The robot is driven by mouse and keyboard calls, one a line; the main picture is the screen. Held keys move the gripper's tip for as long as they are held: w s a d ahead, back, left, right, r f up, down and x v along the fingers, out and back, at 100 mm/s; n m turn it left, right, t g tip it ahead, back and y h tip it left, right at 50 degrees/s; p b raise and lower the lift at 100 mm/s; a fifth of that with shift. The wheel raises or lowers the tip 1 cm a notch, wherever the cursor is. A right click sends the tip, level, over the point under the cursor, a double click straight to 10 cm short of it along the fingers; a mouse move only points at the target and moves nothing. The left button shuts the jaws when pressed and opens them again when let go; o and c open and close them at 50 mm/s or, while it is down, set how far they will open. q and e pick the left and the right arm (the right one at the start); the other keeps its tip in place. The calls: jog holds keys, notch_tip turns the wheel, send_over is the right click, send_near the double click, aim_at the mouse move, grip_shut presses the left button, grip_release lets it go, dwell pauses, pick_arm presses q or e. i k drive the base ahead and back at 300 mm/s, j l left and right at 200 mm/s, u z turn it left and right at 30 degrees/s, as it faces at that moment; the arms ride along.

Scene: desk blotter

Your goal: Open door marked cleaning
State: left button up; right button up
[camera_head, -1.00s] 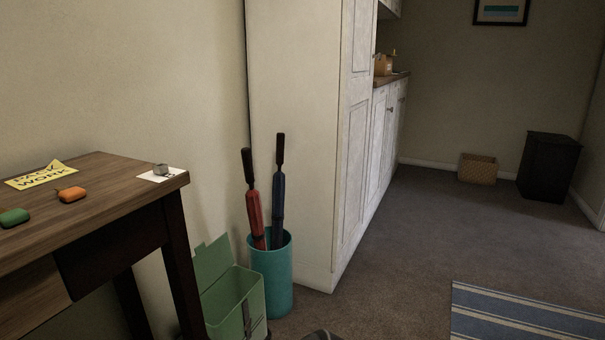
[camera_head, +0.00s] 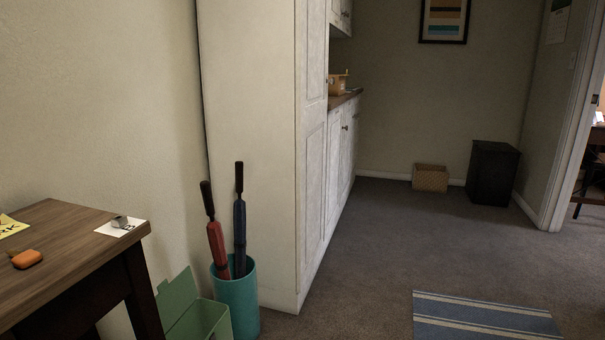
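No door with a cleaning label can be read in the head view. A tall white cabinet (camera_head: 252,140) stands left of centre, its panelled door front (camera_head: 312,185) facing right and seen at a steep angle. Lower white cabinet doors (camera_head: 342,160) run on behind it under a wooden counter. No marking on these fronts can be made out. An open doorway (camera_head: 590,165) shows at the far right edge. Neither of my grippers is in view.
A wooden desk (camera_head: 62,250) stands at the left. A teal bin (camera_head: 238,300) with two umbrellas and a green box (camera_head: 190,315) stand by the cabinet. Carpet between is clear.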

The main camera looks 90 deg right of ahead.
aim_at(335, 116)
jog(key=i+z, duration=0.1)
jog(key=z, duration=2.95)
